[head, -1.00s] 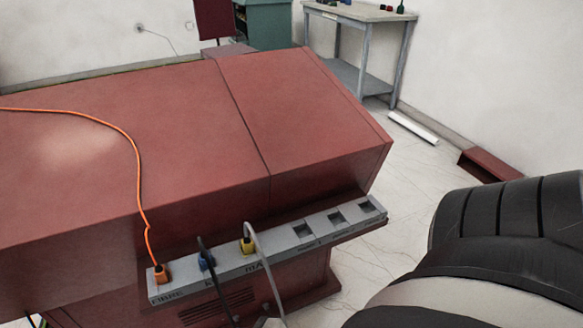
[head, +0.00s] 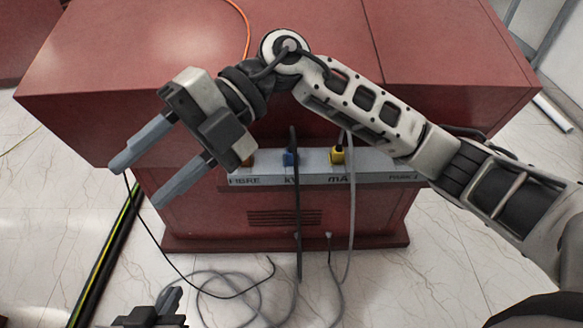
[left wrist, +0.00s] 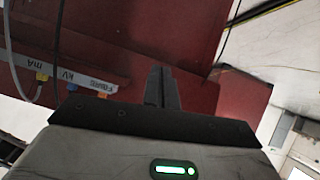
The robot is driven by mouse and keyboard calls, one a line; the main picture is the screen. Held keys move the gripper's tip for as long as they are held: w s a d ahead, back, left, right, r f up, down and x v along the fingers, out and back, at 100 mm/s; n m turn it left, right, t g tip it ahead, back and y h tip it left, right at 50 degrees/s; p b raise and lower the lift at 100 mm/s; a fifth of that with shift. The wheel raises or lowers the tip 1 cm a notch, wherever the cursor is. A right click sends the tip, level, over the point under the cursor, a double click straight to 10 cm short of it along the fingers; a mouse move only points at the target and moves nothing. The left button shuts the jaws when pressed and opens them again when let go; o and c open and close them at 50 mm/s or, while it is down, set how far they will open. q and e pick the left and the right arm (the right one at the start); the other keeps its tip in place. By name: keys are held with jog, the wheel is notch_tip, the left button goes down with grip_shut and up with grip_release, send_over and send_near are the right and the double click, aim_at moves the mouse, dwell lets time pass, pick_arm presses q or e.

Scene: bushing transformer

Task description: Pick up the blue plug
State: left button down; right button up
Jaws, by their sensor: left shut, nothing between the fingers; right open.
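The blue plug (head: 290,158) sits in the grey socket strip (head: 372,166) on the front of the red cabinet, its black cable hanging down. In the left wrist view the blue plug (left wrist: 41,77) is at the left, apart from my left gripper (left wrist: 160,85). That gripper is shut and empty. It also shows at the bottom of the head view (head: 170,296), below and left of the strip. My right gripper (head: 140,186) is open and empty, left of the strip and in front of the cabinet; its arm crosses above the plugs.
A yellow plug (head: 337,156) sits right of the blue one. An orange plug (head: 247,161) on its left is partly hidden by my right gripper. Loose cables (head: 225,285) lie on the floor. A black and yellow-green strip (head: 105,248) lies at the left.

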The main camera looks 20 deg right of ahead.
jog(key=w+d+m+t+h+b, duration=0.15)
jog(key=w+d+t+h, duration=0.25)
jog(key=w+d+h, duration=0.4)
jog(key=w+d+m+t+h+b, duration=0.1)
jog(key=w+d+m+t+h, duration=0.4)
jog(key=d, duration=0.6)
jog(key=n+g+b, duration=0.1)
jog(key=n, duration=0.1)
send_over(292, 150)
jog(key=shift+h, duration=0.4)
jog(key=f, duration=0.9)
jog(key=shift+s+a, duration=0.2)
jog(key=shift+a, duration=0.05)
jog(key=shift+f, duration=0.4)
jog(key=f+b, duration=0.1)
jog(key=f, duration=0.3)
jog(key=shift+d+f, duration=0.1)
jog(key=shift+d, duration=0.1)
jog(key=shift+w+f, duration=0.15)
jog(key=shift+f, duration=0.25)
pick_arm(q)
jog(key=shift+g, duration=0.3)
jog(key=f, duration=0.2)
jog(key=d+f, duration=0.1)
jog(key=f, duration=0.2)
jog(key=shift+w+d, duration=0.1)
jog(key=shift+w, duration=0.1)
pick_arm(e)
grip_shut()
